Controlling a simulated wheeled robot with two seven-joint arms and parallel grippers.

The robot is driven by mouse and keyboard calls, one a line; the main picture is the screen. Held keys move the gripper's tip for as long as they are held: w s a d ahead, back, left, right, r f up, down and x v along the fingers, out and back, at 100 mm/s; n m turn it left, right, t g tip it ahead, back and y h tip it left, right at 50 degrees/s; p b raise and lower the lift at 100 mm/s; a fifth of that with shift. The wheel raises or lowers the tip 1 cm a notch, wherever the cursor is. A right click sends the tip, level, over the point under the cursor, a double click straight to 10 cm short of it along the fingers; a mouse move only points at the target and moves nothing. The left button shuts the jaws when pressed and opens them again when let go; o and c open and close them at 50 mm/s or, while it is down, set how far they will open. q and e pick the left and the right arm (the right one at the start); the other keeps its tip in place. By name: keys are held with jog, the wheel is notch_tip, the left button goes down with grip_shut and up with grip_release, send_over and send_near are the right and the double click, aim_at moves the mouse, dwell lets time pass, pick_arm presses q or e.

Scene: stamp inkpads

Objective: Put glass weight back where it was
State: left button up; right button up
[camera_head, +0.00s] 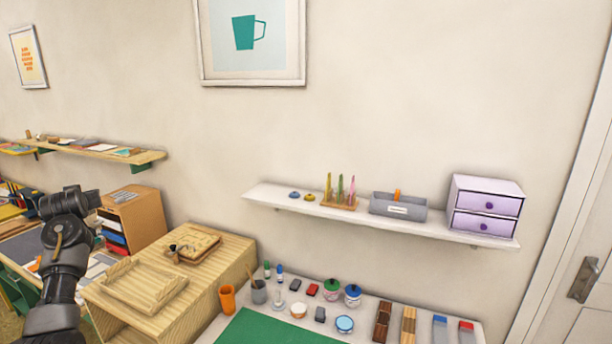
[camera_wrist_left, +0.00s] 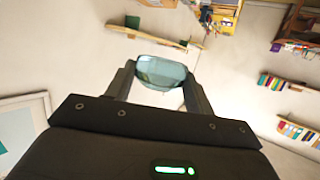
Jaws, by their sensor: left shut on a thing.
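The glass weight (camera_wrist_left: 163,74) is a clear, bluish-grey block with rounded corners. In the wrist view it sits between the two dark fingers of my left gripper (camera_wrist_left: 159,72), which is shut on it. In the head view my left arm rises at the left edge, and its dark wrist (camera_head: 68,202) is up in front of the wooden desk area. The fingertips and the glass weight cannot be made out there. My right gripper is in neither view.
A white wall shelf (camera_head: 370,222) holds small discs, a stick rack, a grey box (camera_head: 398,207) and purple drawers (camera_head: 486,208). Below it, a table with a green mat (camera_head: 275,330) bears several stamps, pots and blocks. A wooden tray (camera_head: 140,284) lies on a wooden cabinet (camera_head: 215,272).

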pick_arm(q)
jog(key=a+r, duration=0.4)
jog(key=w+d+f+m+h, duration=0.1)
jog(key=d+f, duration=0.3)
jog(key=f, duration=1.2)
jog(key=s+d+f+n+g+y, duration=0.2)
jog(key=s+d+f+n+y, duration=0.15)
jog(key=s+f, duration=0.55)
jog(key=d+r+m+t+h, duration=0.25)
jog(key=d+r, duration=0.25)
jog(key=d, duration=0.5)
jog(key=d+r+m+t+h, duration=0.1)
jog(key=d+r+m+h, duration=0.2)
jog(key=d, duration=0.8)
jog(key=s+d+r+m+h, duration=0.2)
jog(key=s+d+r+h, duration=0.15)
jog(key=s+d, duration=0.4)
jog(key=s+d+r+m+h, duration=0.2)
jog(key=s+d+r, duration=0.35)
jog(key=d, duration=0.35)
notch_tip(320, 180, down, 15)
jog(key=b, duration=1.4)
jog(key=shift+t, duration=0.45)
